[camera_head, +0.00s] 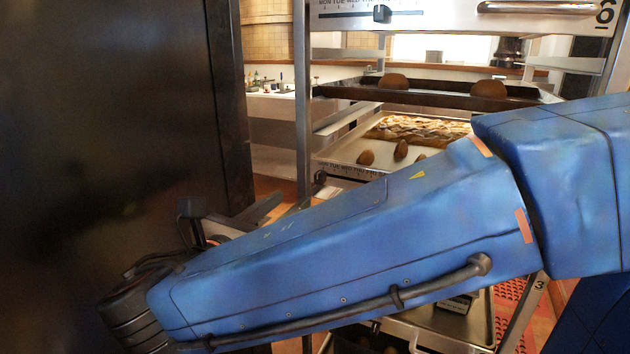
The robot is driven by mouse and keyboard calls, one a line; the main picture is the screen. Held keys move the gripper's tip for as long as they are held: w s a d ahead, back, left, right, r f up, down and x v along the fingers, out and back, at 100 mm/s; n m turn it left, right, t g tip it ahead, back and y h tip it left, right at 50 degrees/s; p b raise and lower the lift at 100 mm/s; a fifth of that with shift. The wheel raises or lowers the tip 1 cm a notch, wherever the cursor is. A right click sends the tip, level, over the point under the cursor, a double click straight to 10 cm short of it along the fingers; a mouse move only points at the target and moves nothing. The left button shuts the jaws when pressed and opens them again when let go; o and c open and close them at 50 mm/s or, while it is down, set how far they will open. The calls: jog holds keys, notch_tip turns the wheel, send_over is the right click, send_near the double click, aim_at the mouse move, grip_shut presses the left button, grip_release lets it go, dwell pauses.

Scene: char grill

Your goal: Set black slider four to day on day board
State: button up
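A white day board (345,22) with weekday letters crosses the top of the rack, cut by the frame's top edge. Its black slider (382,13) sits in a dark slot near the middle. A second, lower day board (350,170) shows partly above my blue arm, with a black knob (320,177) at its left end. I cannot tell which slider is number four; no such number is readable. My gripper (232,220) is at the lower left, beside the dark panel and well left of both boards. My arm hides much of it, so its opening is unclear.
A large dark panel (110,120) fills the left. Rack shelves hold a dark tray (430,98) with round brown loaves and a lower tray with bread. A metal rack post (302,110) stands left of the boards. A metal tray (480,325) lies below my arm.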

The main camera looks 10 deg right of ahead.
aim_at(318, 179)
jog(key=x, duration=1.2)
grip_shut()
